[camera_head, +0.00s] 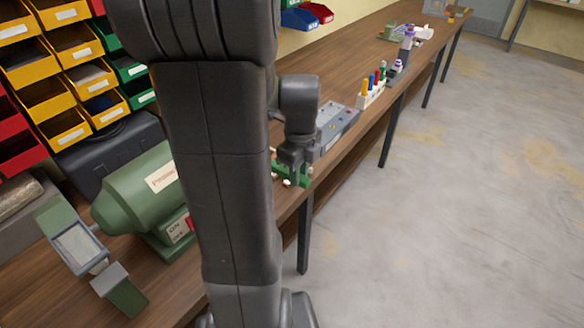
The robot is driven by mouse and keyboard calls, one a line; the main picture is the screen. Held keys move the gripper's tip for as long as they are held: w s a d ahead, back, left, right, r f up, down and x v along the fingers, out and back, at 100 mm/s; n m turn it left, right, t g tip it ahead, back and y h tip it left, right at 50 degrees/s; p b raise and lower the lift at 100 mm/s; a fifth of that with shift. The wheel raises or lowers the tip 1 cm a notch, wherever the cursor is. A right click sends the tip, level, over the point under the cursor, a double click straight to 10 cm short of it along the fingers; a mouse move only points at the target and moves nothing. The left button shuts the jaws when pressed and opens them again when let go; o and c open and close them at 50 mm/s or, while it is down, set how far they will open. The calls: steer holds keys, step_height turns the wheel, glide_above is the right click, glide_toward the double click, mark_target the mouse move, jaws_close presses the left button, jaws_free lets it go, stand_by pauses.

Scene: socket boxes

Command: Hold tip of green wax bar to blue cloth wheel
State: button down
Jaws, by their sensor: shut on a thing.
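My gripper (293,172) is over the workbench edge, right of my arm's large dark link. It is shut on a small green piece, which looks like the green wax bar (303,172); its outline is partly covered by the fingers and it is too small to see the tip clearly. A green machine (130,200) with a motor housing, a label and an ON switch plate stands on the bench at the left. The blue cloth wheel does not show; my arm link covers the area right of the machine.
The wooden bench (350,75) runs away to the upper right. A grey socket box (335,128) lies just behind my gripper. A rack of coloured-handled tools (372,90) stands farther along. Yellow, red and green bins (85,75) fill the left wall. The floor (460,200) at right is clear.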

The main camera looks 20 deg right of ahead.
steer(key=shift+r+p, duration=2.2)
steer(key=shift+r, duration=0.4)
steer(key=shift+f, duration=0.1)
steer(key=shift+s, duration=0.1)
